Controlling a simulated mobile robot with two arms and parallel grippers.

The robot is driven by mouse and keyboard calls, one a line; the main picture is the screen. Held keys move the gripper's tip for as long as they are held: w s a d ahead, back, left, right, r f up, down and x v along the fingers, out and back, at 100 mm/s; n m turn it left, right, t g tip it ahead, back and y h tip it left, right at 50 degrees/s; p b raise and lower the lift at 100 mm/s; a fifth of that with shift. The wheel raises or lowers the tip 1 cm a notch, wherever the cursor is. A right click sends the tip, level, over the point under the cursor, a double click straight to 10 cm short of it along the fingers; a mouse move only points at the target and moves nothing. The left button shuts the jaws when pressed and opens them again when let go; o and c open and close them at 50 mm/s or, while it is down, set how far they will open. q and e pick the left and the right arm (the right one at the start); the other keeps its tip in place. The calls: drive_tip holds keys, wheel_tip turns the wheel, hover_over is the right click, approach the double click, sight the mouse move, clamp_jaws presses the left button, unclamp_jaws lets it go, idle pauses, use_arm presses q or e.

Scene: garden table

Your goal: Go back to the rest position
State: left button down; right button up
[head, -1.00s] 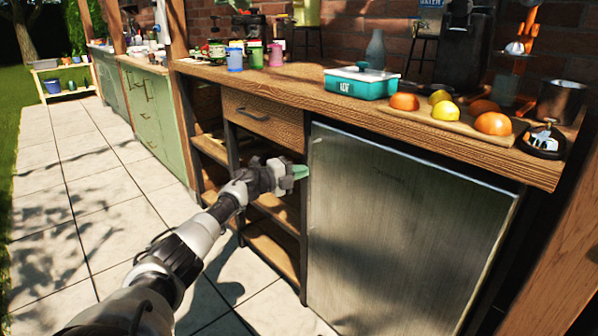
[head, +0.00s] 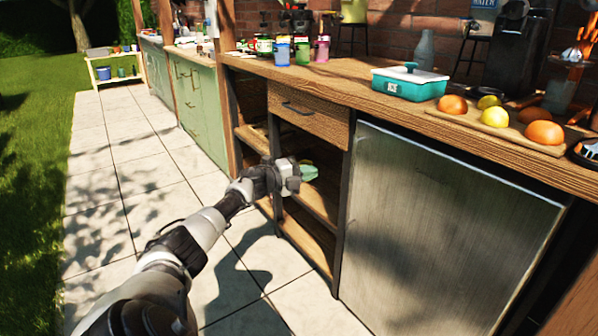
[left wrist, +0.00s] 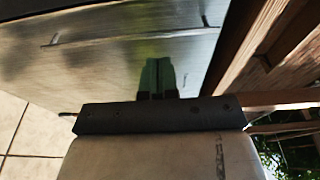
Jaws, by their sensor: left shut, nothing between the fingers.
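My left gripper (head: 308,172) is in front of the open shelves under the wooden counter, left of the metal fridge door, with its green fingertips pointing right. It holds nothing. In the left wrist view its two green fingers (left wrist: 157,76) are together, with nothing between them, against a brushed metal panel. My right gripper is in neither view.
The wooden counter (head: 360,95) carries a teal ice box (head: 408,85), cups, and a board with oranges and lemons. Below are a drawer (head: 310,115), the shelf unit (head: 315,200) and the metal door (head: 450,220). Open paving (head: 110,200) lies to the left.

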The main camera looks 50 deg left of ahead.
use_arm(q)
drive_tip(key=shift+s+a, duration=0.85)
drive_tip(key=shift+s, duration=0.25)
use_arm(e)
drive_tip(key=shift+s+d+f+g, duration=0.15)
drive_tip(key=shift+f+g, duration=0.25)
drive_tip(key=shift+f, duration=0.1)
use_arm(q)
drive_tip(key=shift+d, duration=0.1)
